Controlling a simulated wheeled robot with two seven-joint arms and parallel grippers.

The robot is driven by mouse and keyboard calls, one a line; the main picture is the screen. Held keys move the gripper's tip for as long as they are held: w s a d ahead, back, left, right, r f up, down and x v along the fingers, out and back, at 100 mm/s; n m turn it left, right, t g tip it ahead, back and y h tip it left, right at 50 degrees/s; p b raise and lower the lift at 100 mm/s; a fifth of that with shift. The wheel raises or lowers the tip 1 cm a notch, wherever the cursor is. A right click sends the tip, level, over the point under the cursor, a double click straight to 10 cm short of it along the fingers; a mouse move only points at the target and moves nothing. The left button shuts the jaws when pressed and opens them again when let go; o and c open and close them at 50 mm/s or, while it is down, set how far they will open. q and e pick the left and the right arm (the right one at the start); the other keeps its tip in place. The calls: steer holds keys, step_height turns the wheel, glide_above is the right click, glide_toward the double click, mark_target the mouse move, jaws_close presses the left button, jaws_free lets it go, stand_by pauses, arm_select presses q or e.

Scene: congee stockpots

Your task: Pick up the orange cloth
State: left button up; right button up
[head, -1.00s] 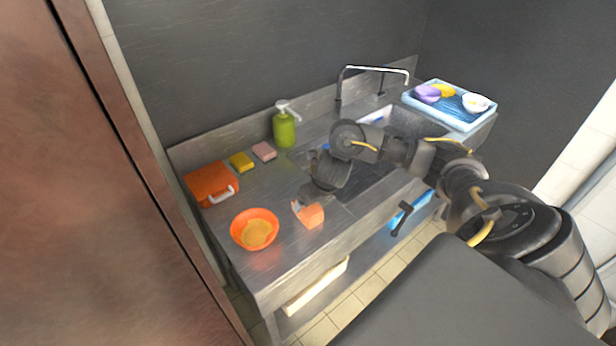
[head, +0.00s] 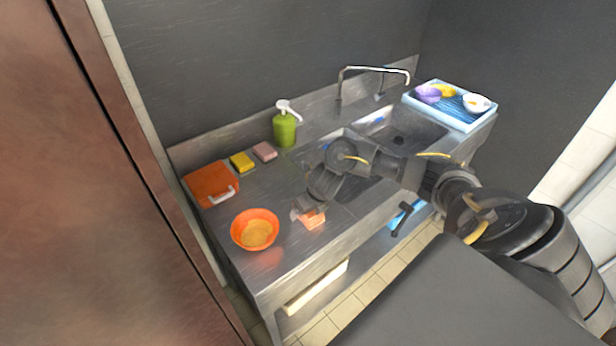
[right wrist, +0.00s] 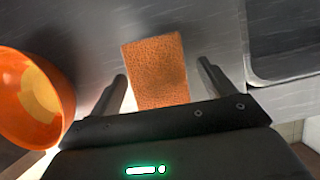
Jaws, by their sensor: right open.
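The orange cloth (head: 314,220) is a small block-like piece on the steel counter, right of the orange bowl. In the right wrist view the cloth (right wrist: 157,70) lies between the two spread fingers of my right gripper (right wrist: 163,85), its near end hidden by the gripper body. My right gripper (head: 304,209) is open at the cloth in the head view, partly covering it. I cannot tell whether either finger touches the cloth. My left gripper does not show.
An orange bowl (head: 254,231) with yellowish contents stands close left of the cloth. Behind are an orange box (head: 208,184), a yellow sponge (head: 241,162), a pink sponge (head: 265,151) and a green soap pump (head: 284,130). The sink (head: 408,133) and a blue tray (head: 446,118) lie right.

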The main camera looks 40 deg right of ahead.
steer(key=shift+f, duration=0.1)
stand_by(0.3)
steer(key=c, duration=1.1)
